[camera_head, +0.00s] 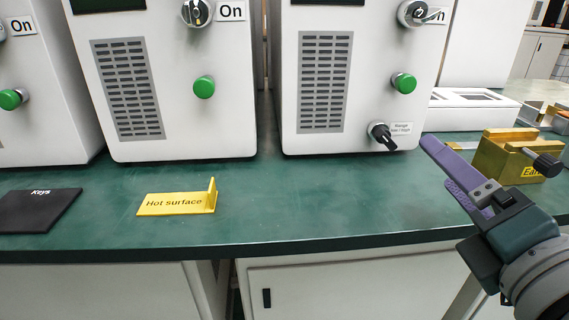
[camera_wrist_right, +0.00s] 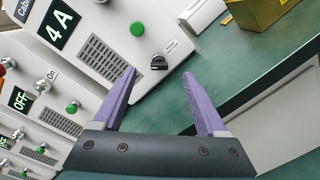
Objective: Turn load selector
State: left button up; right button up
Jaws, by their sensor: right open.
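The likely load selector is a black rotary knob (camera_head: 382,136) at the lower right of the right-hand white cabinet (camera_head: 273,84), beside a small label reading "Range low / high". Its pointer aims down and right in the head view. In the right wrist view the knob (camera_wrist_right: 158,63) shows between the fingertips, some way beyond them. My right gripper (camera_head: 437,162) has purple fingers, is open and empty, and is to the right of and nearer than the knob, apart from it. My left gripper is not in view.
Green buttons (camera_head: 404,83) and "On" switches (camera_head: 414,13) are on the cabinets. A yellow "Hot surface" sign (camera_head: 178,202) and black "Keys" mat (camera_head: 38,210) lie on the green bench (camera_head: 290,205). A brass-coloured block (camera_head: 510,158) sits behind my right gripper. The bench before the knob is clear.

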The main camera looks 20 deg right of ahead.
aim_at(389, 143)
jog(key=shift+w+a+f+n+y+b, duration=0.25)
jog(key=shift+a+f+n, duration=0.15)
jog(key=shift+f, duration=0.25)
jog(key=shift+w+a+f+n+y+b, duration=0.3)
jog(key=shift+f+n, duration=0.1)
jog(key=shift+f, duration=0.2)
jog(key=shift+w, duration=0.2)
jog(key=x, duration=0.9)
jog(key=shift+w+d+r, duration=0.15)
jog(key=shift+r, duration=0.1)
grip_shut()
